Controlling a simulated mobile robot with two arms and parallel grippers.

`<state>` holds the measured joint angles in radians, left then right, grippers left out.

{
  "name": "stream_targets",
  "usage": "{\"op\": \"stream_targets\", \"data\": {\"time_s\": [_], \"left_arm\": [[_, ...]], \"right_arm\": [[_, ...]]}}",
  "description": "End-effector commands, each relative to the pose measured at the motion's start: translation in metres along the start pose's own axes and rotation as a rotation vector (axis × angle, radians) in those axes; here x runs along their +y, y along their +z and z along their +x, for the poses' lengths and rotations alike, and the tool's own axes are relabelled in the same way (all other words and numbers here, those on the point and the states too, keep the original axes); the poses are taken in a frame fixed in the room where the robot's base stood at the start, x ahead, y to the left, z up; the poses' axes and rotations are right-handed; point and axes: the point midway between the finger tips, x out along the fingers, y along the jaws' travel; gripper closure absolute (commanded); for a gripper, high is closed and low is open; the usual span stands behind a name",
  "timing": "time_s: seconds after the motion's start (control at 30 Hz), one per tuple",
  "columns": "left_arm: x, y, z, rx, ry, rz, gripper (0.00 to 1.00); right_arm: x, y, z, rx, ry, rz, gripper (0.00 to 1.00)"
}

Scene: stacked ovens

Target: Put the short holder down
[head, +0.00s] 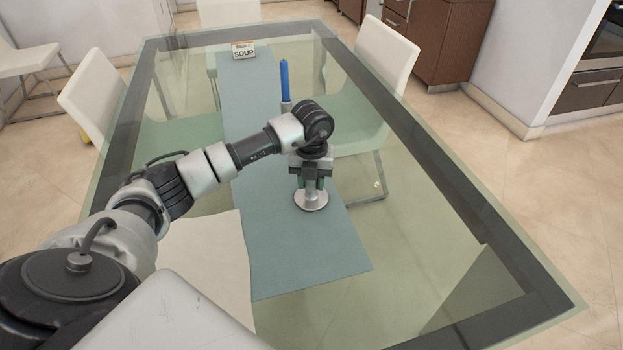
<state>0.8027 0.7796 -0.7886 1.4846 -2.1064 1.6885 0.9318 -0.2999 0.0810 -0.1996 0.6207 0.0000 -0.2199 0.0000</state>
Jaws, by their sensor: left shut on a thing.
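The short holder (311,201) is a silvery piece with a round flat base. It is upright at the right edge of the blue-grey runner (262,240) on the glass table. Its base looks to be on or just above the surface; I cannot tell which. My left gripper (311,183) points down from above and is shut on the holder's upper part, which the fingers mostly hide. My right gripper is not in view.
A blue candle (284,80) stands upright behind my left wrist, its lower part hidden. A soup sign (243,50) stands at the runner's far end. White chairs (388,55) surround the glass table (430,215). The table's right side is clear.

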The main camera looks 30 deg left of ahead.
Motion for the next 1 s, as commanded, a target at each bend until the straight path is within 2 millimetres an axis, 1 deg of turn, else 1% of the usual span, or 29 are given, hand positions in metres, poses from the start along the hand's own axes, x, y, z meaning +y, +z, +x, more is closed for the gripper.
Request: {"op": "stream_targets", "data": {"time_s": [0.13, 0.17, 0.3, 0.53, 0.67, 0.77, 1.0], "left_arm": [[0.0, 0.0, 0.003, -0.001, 0.0, 0.0, 0.98], [0.0, 0.0, 0.002, 0.0, 0.0, 0.0, 0.61], [0.0, 0.0, 0.002, 0.0, 0.001, 0.0, 0.4], [0.0, 0.0, 0.002, 0.0, 0.0, 0.0, 0.4], [0.0, 0.001, -0.005, -0.002, -0.001, 0.0, 0.4], [0.0, 0.001, -0.019, -0.004, -0.002, 0.0, 0.4], [0.0, 0.001, -0.07, -0.004, -0.002, 0.0, 0.4]], "right_arm": [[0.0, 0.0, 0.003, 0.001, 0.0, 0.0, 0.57], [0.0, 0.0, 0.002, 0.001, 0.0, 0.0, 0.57], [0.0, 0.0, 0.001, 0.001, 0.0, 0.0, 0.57], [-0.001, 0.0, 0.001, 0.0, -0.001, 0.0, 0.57], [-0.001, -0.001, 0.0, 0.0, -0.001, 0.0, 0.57], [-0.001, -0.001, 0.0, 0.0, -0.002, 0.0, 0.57], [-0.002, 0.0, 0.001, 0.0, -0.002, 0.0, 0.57]]}}
